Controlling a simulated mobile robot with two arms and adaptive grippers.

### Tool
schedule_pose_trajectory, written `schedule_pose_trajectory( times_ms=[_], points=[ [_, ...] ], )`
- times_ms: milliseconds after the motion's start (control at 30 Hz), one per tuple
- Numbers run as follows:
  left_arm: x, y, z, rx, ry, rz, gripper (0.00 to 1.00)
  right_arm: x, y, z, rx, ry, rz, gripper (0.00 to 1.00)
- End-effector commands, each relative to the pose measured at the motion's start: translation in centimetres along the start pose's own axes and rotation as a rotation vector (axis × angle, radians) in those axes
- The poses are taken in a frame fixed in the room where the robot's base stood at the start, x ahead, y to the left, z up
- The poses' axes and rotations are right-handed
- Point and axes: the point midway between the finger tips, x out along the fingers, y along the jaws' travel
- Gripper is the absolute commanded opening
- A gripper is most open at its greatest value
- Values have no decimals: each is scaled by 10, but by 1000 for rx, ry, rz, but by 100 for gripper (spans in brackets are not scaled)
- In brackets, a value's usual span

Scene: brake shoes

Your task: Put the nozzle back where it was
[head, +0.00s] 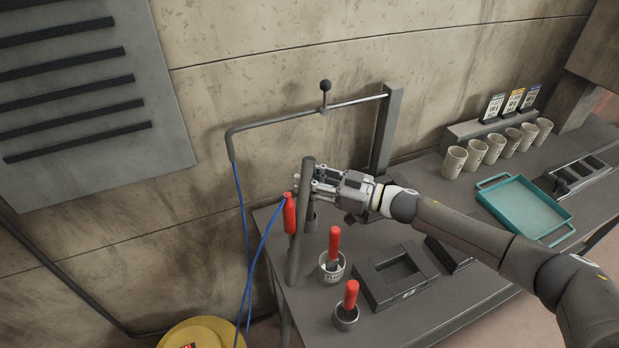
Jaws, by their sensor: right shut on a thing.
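My right gripper (302,184) reaches in from the right at the height of the nozzle's top. My left gripper is out of view.
A teal tray (525,206) and several beige cups (453,163) are farther right. A hose rail (310,112) runs above.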

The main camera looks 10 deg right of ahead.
Motion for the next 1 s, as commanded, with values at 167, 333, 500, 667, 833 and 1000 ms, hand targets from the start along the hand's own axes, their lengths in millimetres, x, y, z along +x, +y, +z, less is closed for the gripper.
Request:
schedule_pose_trajectory(
  times_ms=[167,333,500,667,833,1000],
  points=[
    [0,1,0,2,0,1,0,0,0,0,0,0,0,44],
    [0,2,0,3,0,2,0,0,0,0,0,0,0,49],
    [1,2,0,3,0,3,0,0,0,0,0,0,0,49],
    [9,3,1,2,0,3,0,0,0,5,0,0,0,49],
    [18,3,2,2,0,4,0,-23,1,7,-2,-3,1,49],
    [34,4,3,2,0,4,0,-54,-4,13,-1,-4,0,49]
  ],
)
